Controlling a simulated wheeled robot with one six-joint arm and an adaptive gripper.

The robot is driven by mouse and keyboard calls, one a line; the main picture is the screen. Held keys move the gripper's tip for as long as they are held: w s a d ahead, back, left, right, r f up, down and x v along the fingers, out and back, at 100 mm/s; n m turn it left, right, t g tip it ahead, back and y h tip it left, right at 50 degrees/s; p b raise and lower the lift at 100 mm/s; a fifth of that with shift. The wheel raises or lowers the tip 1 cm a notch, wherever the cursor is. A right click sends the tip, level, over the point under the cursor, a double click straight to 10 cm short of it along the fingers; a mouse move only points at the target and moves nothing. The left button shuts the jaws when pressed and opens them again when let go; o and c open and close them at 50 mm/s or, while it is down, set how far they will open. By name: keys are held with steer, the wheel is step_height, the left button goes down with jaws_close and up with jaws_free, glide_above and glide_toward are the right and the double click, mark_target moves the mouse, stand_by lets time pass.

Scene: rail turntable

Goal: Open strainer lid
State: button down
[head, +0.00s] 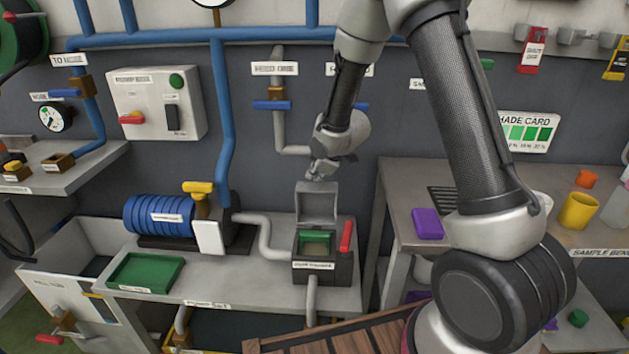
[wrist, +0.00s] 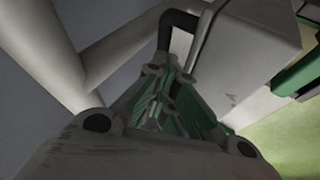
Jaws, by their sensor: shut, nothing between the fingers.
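The strainer is a dark box (head: 325,268) with a label on its front, on the grey bench. Its grey lid (head: 317,203) stands raised at the back, about upright, and the green-rimmed opening (head: 317,243) shows below it. My gripper (head: 322,172) is just above and behind the lid's top edge, shut and empty. In the wrist view the gripper (wrist: 172,95) is close beside the grey lid (wrist: 250,60), with the green rim (wrist: 305,75) at the right. I cannot tell whether the fingers touch the lid.
A red handle (head: 346,236) stands at the strainer's right side. A blue motor and pump (head: 160,215) and a green tray (head: 146,272) are to the left. Grey pipes run behind and beside the strainer. A purple block (head: 427,223) lies on the right bench.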

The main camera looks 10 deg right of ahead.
steer(key=shift+w+d+f, duration=0.3)
steer(key=shift+w+f, duration=0.35)
steer(key=shift+w, duration=0.2)
steer(key=shift+r, duration=0.1)
steer(key=v, duration=1.2)
steer(key=shift+w, duration=0.1)
steer(key=s+d+r+m+g+h, duration=0.1)
steer(key=s+d+m+g+h, duration=0.45)
steer(key=s+d, duration=0.75)
steer(key=s+r+m+t+y, duration=0.1)
steer(key=s+r+m, duration=0.3)
steer(key=s+r, duration=0.3)
steer(key=s+r+m+t+y, duration=0.2)
steer(key=s+r, duration=0.5)
steer(key=s, duration=0.5)
steer(key=shift+s+a+r+m, duration=0.2)
steer(key=shift+s+a+m, duration=0.15)
steer(key=shift+m, duration=0.5)
